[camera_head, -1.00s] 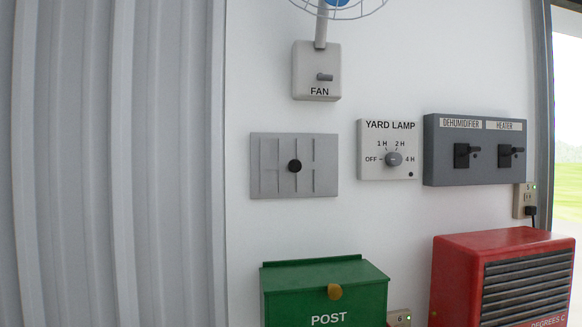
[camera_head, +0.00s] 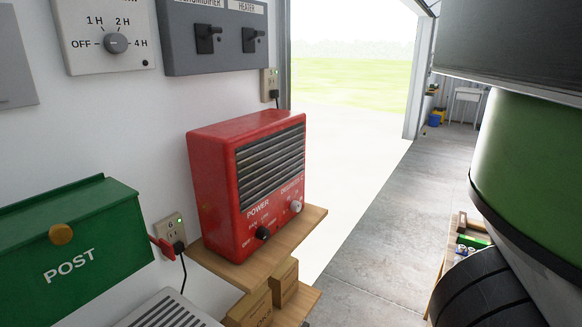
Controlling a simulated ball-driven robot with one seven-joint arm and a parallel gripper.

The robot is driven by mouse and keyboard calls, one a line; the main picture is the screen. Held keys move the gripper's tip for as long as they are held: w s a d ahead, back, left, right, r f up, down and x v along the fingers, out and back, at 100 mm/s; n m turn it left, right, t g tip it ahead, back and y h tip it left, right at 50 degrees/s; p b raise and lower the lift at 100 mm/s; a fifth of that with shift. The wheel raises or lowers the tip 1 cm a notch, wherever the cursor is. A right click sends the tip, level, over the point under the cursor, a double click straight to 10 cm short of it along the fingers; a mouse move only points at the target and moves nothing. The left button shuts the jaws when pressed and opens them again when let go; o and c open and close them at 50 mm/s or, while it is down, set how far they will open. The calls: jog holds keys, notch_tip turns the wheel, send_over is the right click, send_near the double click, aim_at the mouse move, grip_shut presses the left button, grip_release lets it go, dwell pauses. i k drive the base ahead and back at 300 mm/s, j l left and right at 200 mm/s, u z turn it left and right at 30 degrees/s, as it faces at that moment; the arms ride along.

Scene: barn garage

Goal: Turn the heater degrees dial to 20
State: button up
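The red heater (camera_head: 222,185) stands on a wooden shelf against the white wall, with a dark slatted grille on its front. Its white degrees dial (camera_head: 296,206) is at the lower right of the front panel, under the label "DEGREES C". The dial's numbers are too small to read. A black power knob (camera_head: 263,233) is at the lower left of the panel, under the label "POWER". My gripper is not in view.
A green post box (camera_head: 115,235) is at the left, beside an outlet (camera_head: 172,230) with a plug. The wooden shelf (camera_head: 228,270) has boxes (camera_head: 285,282) below it. Concrete floor (camera_head: 390,220) lies open between.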

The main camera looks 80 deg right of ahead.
aim_at(296, 206)
jog(key=z, duration=1.35)
